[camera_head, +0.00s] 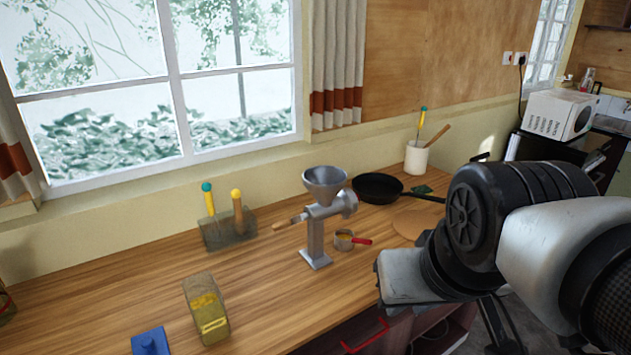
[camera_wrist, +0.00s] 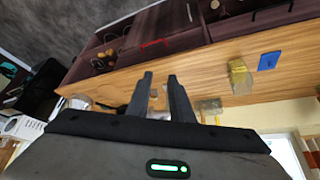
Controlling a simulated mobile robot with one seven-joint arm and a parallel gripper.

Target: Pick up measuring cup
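The measuring cup (camera_head: 344,241) is a small metal cup with a red handle. It stands upright on the wooden counter (camera_head: 262,290), just right of the grinder's foot, with its handle pointing right. I cannot make the cup out clearly in the wrist view. My gripper (camera_wrist: 159,76) shows in the wrist view with its two dark fingers apart and nothing seen held between them. In the head view my arm fills the right side, apart from the cup, and the fingertips cannot be made out.
A tall metal grinder (camera_head: 317,225) stands close left of the cup. A black pan (camera_head: 377,187), a round wooden board (camera_head: 414,224) and a white utensil pot (camera_head: 416,158) are behind and right. A yellowish box (camera_head: 205,308) and blue item (camera_head: 150,342) lie front left.

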